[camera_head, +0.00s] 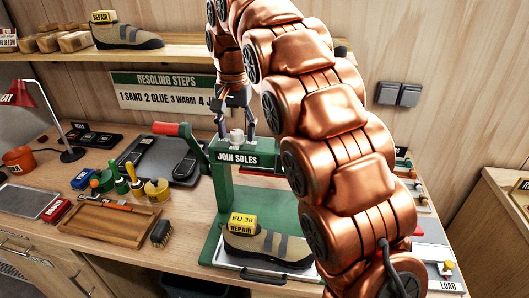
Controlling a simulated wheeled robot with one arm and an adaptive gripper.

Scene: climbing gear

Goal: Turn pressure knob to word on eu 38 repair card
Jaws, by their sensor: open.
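A green press (228,172) labelled "JOIN SOLES" stands on the workbench, with a red-handled lever (166,128) at its left. A small pale knob (237,136) sits on top of the press head; its markings are too small to read. My gripper (236,131) points down over this knob, open, with one finger on each side. I cannot tell whether the fingers touch it. A yellow card (242,223) reading "EU 38 REPAIR" is on a grey and tan shoe (268,245) in the press base. Any smaller word on the card is not legible.
My copper arm covers much of the right side of the bench. A "RESOLING STEPS" sign (163,91) hangs behind. A shelf above holds another shoe (124,36).

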